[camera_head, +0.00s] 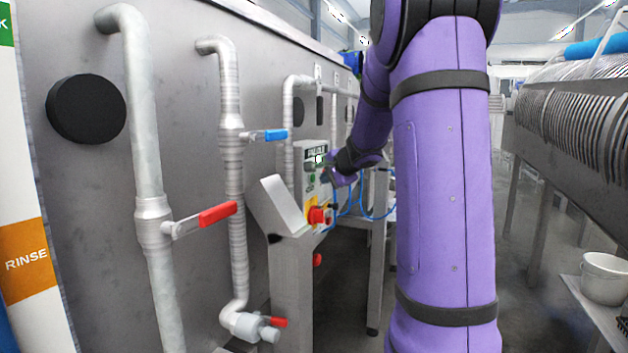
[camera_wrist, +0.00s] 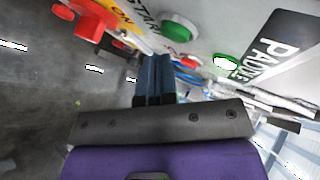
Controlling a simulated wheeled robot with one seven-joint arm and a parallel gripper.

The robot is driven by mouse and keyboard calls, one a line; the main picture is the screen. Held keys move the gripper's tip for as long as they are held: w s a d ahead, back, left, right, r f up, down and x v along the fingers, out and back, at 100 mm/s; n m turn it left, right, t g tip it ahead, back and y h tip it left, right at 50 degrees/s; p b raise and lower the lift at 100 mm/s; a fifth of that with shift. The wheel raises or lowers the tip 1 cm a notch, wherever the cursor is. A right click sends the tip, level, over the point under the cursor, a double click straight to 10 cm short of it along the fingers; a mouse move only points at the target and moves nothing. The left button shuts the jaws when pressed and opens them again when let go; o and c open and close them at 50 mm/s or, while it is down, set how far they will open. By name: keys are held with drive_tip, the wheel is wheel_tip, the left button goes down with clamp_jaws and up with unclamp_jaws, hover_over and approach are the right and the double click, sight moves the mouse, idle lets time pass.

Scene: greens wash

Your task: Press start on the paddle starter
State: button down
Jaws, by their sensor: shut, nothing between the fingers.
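The paddle starter (camera_head: 308,150) is a pale control box on the steel machine's side, its dark label partly readable as "PADDLE". In the wrist view its panel (camera_wrist: 262,14) carries a large green button (camera_wrist: 180,27) near the partly visible word "START". A small red button (camera_wrist: 188,62) and a bright green button or lamp (camera_wrist: 227,62) are also on it. My gripper (camera_wrist: 153,60) is shut and empty, its dark fingers pointing toward the panel just below the green button in the picture. Contact cannot be told. In the head view, my gripper (camera_head: 322,162) is at the box, partly blocking it.
Pipes with a red-handled valve (camera_head: 218,214) and a blue-handled valve (camera_head: 275,135) stand left. Blue hoses hang nearby.

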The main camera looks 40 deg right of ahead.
drive_tip(key=shift+s+d, duration=0.1)
drive_tip(key=shift+s, duration=0.1)
drive_tip(key=s, duration=0.1)
drive_tip(key=s+d, duration=0.1)
drive_tip(key=s, duration=0.2)
drive_tip(key=shift+s+d, duration=0.2)
drive_tip(key=shift+d, duration=0.2)
idle(0.8)
drive_tip(key=s+a+r+n+g+y, duration=0.1)
drive_tip(key=s+a+n+y, duration=0.15)
drive_tip(key=a, duration=0.55)
drive_tip(key=s+a+r+n+g+y, duration=0.15)
drive_tip(key=a+n, duration=0.25)
drive_tip(key=a, duration=0.5)
drive_tip(key=s+a+n+y, duration=0.1)
drive_tip(key=s+a+n, duration=0.15)
drive_tip(key=a, duration=0.55)
drive_tip(key=s+a+f+n+g+h, duration=0.1)
drive_tip(key=s+a+f+n, duration=0.1)
drive_tip(key=s+a+n, duration=0.3)
drive_tip(key=s+a+f+n+g+h, duration=0.1)
drive_tip(key=s+a+n, duration=0.4)
drive_tip(key=s, duration=0.7)
drive_tip(key=shift+a+f+g+h, duration=0.3)
drive_tip(key=shift+a+f+g, duration=0.3)
drive_tip(key=shift+f+g, duration=0.2)
